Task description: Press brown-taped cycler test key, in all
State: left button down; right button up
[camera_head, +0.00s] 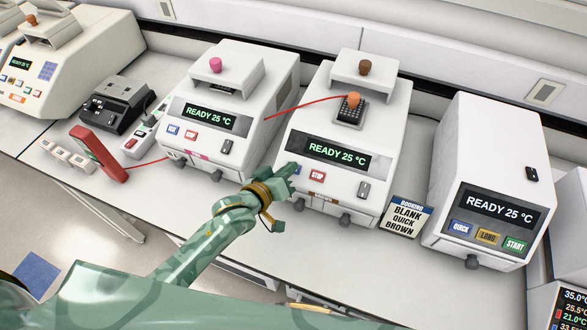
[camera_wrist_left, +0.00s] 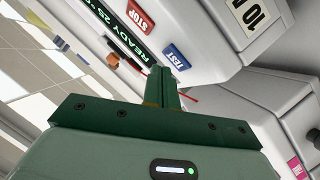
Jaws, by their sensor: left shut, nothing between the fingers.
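The brown-taped cycler (camera_head: 333,125) is the middle white machine, with a brown knob (camera_head: 364,67) on its raised lid and a brown strip (camera_head: 325,198) low on its front. Its display reads READY 25 °C. Its blue TEST key (camera_wrist_left: 176,57) sits beside the red STOP key (camera_wrist_left: 140,18) in the wrist view. My left gripper (camera_head: 290,171) is shut and empty, its tips at the TEST key and partly covering it in the head view. In the wrist view the fingertips (camera_wrist_left: 162,71) appear just beside the key; contact cannot be told. My right gripper is out of view.
A pink-knobbed cycler (camera_head: 197,115) stands left and another cycler (camera_head: 493,170) right, both reading READY 25 °C. A booking card (camera_head: 406,216) reads BLANK QUICK BROWN. A red cable (camera_head: 305,105) crosses between two cyclers. A red handheld device (camera_head: 98,152) lies left.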

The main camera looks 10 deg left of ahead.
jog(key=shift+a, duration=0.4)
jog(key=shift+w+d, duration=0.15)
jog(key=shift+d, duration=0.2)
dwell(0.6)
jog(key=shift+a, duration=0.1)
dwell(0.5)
pick_arm(q)
jog(key=shift+w+f, duration=0.1)
jog(key=shift+f, duration=0.05)
jog(key=shift+w+f, duration=0.1)
jog(key=shift+f, duration=0.1)
jog(key=shift+w+f, duration=0.15)
jog(key=shift+f, duration=0.15)
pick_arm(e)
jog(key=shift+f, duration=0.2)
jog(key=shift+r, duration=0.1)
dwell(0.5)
pick_arm(q)
jog(key=shift+s+r+p, duration=0.4)
jog(key=shift+r+p, duration=0.3)
jog(key=shift+p, duration=0.15)
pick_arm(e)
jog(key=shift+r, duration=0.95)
